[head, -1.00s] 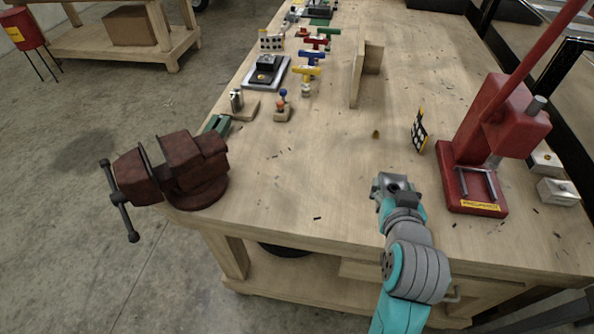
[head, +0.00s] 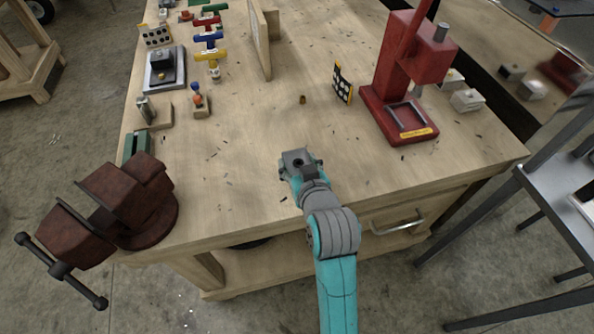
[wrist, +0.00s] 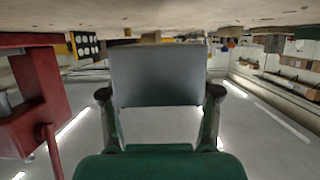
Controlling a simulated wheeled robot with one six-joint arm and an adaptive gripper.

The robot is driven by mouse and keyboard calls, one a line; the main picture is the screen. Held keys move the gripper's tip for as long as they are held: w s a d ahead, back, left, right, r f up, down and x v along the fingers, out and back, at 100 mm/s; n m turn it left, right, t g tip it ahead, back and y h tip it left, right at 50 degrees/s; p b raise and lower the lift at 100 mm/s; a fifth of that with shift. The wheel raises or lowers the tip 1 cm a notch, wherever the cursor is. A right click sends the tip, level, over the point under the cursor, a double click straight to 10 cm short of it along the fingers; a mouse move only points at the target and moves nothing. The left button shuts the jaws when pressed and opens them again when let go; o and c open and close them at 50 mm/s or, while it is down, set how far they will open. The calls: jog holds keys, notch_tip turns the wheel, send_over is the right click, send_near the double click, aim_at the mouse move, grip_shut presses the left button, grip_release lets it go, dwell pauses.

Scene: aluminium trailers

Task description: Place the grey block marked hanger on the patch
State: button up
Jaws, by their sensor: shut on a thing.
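My gripper (head: 299,165) is above the near part of the wooden bench, to the left of the red press. It is shut on a grey block (head: 297,156). In the wrist view the block (wrist: 158,75) sits between the two dark fingertips, with a plain grey face toward the camera. A dark round spot shows on the block in the head view. I cannot read a hanger mark on it. I cannot make out a patch on the bench in either view.
The red press (head: 400,100) stands at right, with small pale blocks (head: 467,100) behind it. A dotted card (head: 342,82) stands beyond my gripper. A rusty vise (head: 130,200) is at the left corner. The bench between vise and gripper (head: 230,180) is mostly clear.

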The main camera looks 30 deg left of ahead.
jog(key=shift+f, duration=1.7)
jog(key=shift+f, duration=0.15)
jog(key=o, duration=1.6)
jog(key=v, duration=1.2)
